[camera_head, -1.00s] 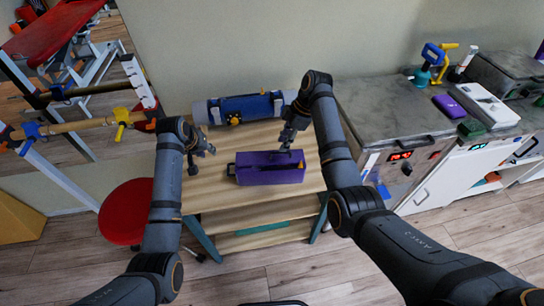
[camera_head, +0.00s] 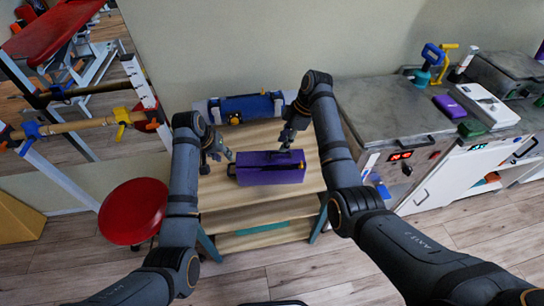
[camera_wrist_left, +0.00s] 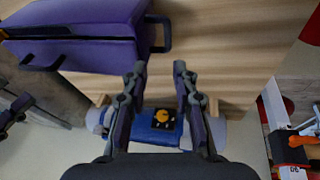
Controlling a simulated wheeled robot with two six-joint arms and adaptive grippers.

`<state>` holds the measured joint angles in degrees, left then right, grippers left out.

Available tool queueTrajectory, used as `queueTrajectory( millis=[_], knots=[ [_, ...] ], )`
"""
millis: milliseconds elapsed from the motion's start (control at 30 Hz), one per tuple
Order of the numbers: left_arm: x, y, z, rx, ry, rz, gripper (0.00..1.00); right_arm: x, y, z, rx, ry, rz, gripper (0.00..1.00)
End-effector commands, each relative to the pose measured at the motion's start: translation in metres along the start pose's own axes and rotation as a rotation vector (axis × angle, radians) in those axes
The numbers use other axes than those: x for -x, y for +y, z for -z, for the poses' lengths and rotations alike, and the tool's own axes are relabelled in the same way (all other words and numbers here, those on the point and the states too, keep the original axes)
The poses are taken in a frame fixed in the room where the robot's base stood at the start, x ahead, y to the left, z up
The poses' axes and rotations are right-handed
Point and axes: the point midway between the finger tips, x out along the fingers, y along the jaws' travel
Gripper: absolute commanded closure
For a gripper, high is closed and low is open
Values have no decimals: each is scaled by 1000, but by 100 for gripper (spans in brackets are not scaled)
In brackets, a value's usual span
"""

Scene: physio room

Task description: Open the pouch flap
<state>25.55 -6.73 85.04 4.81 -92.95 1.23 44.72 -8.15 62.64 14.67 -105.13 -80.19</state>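The purple pouch (camera_head: 270,175), boxy with dark handles, sits on the wooden table. In the left wrist view the pouch (camera_wrist_left: 80,25) fills the upper left, with a dark seam along its side and a dark loop handle (camera_wrist_left: 160,36) on its end. My left gripper (camera_head: 229,156) is just left of the pouch in the head view. In the left wrist view its fingers (camera_wrist_left: 159,68) are apart with nothing between them, near the end handle. My right gripper (camera_head: 286,146) is at the pouch's top far edge by the top handle; its fingers are too small to read.
A blue and grey roll (camera_head: 245,107) lies at the table's back against the wall. A red stool (camera_head: 133,210) stands to the left. A grey-topped cabinet (camera_head: 390,115) stands to the right. The table top between roll and pouch is mostly clear.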

Motion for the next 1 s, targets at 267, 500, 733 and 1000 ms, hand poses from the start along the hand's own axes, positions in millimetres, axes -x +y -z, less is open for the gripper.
queueTrajectory(
  millis=[267,500,733,1000],
  knots=[
    [-4,0,0,0,1,0,72,0,0,0,0,0,0,70],
    [-9,-1,-2,1,-1,0,72,0,0,0,0,0,0,70],
    [-22,-4,-6,1,-1,0,72,0,0,0,0,0,0,70],
    [-36,-7,-11,1,-1,0,72,0,0,0,0,0,0,70]
  ],
)
